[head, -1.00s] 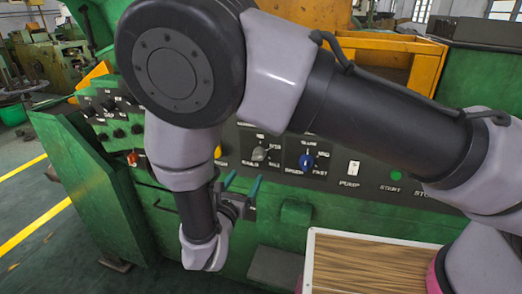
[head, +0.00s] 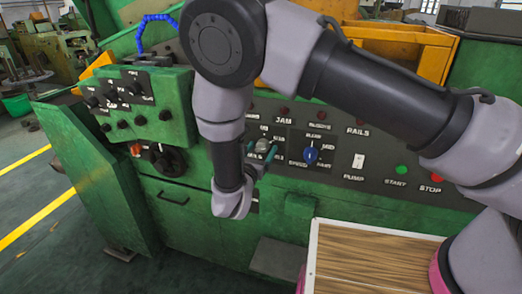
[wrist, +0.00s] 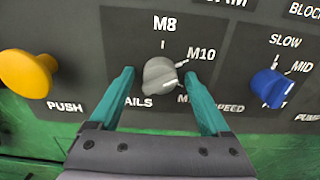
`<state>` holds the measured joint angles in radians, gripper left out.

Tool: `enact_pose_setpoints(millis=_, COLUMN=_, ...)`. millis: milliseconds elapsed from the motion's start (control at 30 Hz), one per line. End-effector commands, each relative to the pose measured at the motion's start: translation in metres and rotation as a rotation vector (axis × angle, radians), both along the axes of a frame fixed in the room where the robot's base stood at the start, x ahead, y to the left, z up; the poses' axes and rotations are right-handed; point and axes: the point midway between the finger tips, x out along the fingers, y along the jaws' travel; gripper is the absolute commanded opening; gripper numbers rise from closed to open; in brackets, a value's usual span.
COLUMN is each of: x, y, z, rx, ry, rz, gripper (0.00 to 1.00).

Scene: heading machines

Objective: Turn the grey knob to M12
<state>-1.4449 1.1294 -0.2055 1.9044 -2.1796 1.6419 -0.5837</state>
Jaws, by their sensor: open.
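The grey knob (wrist: 160,74) sits on the dark panel between my fingers in the wrist view. The M8 label is above it and M10 to its upper right. The M12 label at lower right is partly hidden by my right finger. I cannot tell for certain which mark the knob points to. My gripper (wrist: 159,78) is open, one teal finger on each side of the knob, with visible gaps. In the head view the grey knob (head: 263,145) shows just by the fingertips of my gripper (head: 260,151).
A blue knob (wrist: 268,87) with SLOW and MID labels is close on the right. A yellow push button (wrist: 26,73) is on the left. PUMP switch (head: 358,161), green START button (head: 401,170) and red STOP button (head: 437,178) lie further right. A wood-topped tray (head: 316,250) stands in front.

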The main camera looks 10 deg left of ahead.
Motion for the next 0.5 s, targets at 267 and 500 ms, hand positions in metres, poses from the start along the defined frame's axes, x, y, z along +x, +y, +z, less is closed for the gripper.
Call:
enact_pose_setpoints(millis=267, x=-0.0004, y=0.0002, z=0.0, rx=0.0, ry=0.0, rz=0.0, gripper=0.35)
enact_pose_setpoints(millis=500, x=-0.0006, y=0.0002, z=0.0, rx=0.003, ry=0.0, rz=0.001, gripper=0.0)
